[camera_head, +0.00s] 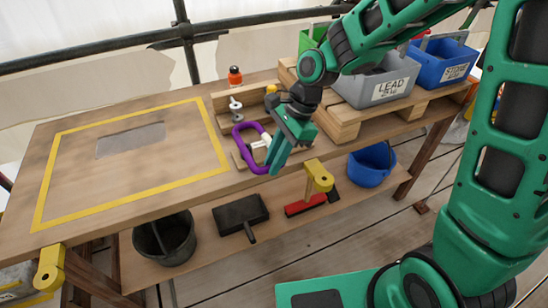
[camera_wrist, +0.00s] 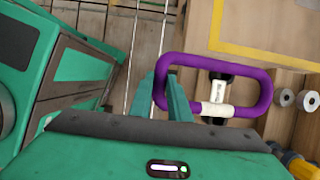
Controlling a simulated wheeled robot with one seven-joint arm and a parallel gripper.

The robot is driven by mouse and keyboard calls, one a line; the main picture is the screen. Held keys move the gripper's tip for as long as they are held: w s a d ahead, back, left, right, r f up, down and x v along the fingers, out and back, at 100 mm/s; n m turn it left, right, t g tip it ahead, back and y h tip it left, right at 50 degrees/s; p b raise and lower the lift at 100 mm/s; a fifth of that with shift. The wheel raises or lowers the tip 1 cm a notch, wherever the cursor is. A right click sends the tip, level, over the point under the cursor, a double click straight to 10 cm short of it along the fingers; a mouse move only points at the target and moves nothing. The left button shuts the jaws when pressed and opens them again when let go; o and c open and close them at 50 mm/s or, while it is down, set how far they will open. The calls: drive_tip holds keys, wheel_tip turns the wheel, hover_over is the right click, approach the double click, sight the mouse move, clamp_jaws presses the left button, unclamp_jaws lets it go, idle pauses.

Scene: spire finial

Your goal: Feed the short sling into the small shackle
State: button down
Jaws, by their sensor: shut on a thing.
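The short sling is a purple closed loop (camera_head: 238,146) at the right of the bench. In the wrist view the loop (camera_wrist: 225,60) spans the upper right. My gripper (camera_head: 273,168) points down and is shut on the sling's near end; in the wrist view its fingers (camera_wrist: 164,88) close on the loop's left end. A white lettered piece (camera_wrist: 217,98) with dark ends lies across the loop's lower strand; I cannot tell whether it is a tag or a fitting. Small grey metal pieces (camera_head: 236,104) stand behind the loop. I cannot tell which is the small shackle.
An orange-capped bottle (camera_head: 235,76) stands at the bench's back. Grey (camera_head: 380,85) and blue (camera_head: 442,62) bins sit on a pallet at right. A yellow-taped area (camera_head: 130,185) fills the left bench, mostly clear. A yellow bracket (camera_head: 318,176) sits at the front edge.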

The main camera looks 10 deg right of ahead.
drive_tip(key=shift+w+a+f, duration=0.3)
drive_tip(key=shift+w+a, duration=0.2)
drive_tip(key=shift+w, duration=1.25)
drive_tip(key=shift+w+a+f, duration=0.25)
drive_tip(key=shift+w+a, duration=0.3)
drive_tip(key=shift+w, duration=1.2)
drive_tip(key=shift+w+a+f, duration=0.3)
drive_tip(key=shift+w+a, duration=0.2)
drive_tip(key=shift+w, duration=1.25)
drive_tip(key=shift+w, duration=0.1)
drive_tip(key=c, duration=1.6)
unclamp_jaws()
drive_tip(key=v, duration=1)
drive_tip(key=shift+w+d+r, duration=0.1)
drive_tip(key=shift+d+r, duration=0.05)
drive_tip(key=shift+r, duration=0.25)
